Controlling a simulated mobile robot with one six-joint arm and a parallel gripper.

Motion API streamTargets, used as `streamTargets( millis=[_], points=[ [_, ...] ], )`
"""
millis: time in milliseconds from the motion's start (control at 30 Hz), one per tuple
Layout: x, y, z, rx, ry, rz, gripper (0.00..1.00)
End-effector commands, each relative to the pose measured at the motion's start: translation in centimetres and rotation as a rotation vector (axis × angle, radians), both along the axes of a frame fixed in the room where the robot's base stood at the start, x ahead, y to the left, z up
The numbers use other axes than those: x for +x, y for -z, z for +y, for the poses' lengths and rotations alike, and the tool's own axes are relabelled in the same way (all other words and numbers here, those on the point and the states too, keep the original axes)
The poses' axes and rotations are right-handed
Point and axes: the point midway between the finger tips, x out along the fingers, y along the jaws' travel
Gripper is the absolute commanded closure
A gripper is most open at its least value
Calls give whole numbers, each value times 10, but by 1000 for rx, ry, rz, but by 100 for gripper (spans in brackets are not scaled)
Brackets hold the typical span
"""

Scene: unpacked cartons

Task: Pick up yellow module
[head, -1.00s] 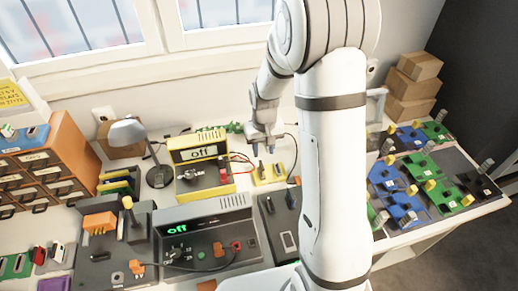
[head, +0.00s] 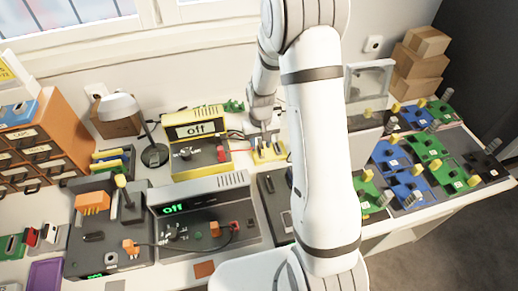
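The small yellow module (head: 270,155) stands on the white worktop, right of the yellow device with the "off" display (head: 196,135). It has dark and light parts on top. My gripper (head: 265,139) points down right over the module, its fingertips at or close to the module's upper part. The fingers are small and blend with the module here, so I cannot tell whether they are open or shut, or whether they touch it.
A grey device with a green "off" display (head: 205,220) stands in front. A lamp (head: 118,107) and orange drawers (head: 45,145) are at left. Boards of blue and green modules (head: 430,150) lie at right, near stacked cartons (head: 420,60). My arm hides part of the worktop.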

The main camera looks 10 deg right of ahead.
Motion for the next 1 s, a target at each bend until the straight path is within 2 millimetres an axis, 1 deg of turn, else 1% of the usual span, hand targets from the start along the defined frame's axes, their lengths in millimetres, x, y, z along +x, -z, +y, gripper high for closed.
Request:
streamTargets(
  millis=[67,500,1000],
  points=[
    [0,-1,0,0,0,0,65],
    [0,-1,-1,0,1,0,100],
    [0,-1,-1,0,2,0,100]
  ],
)
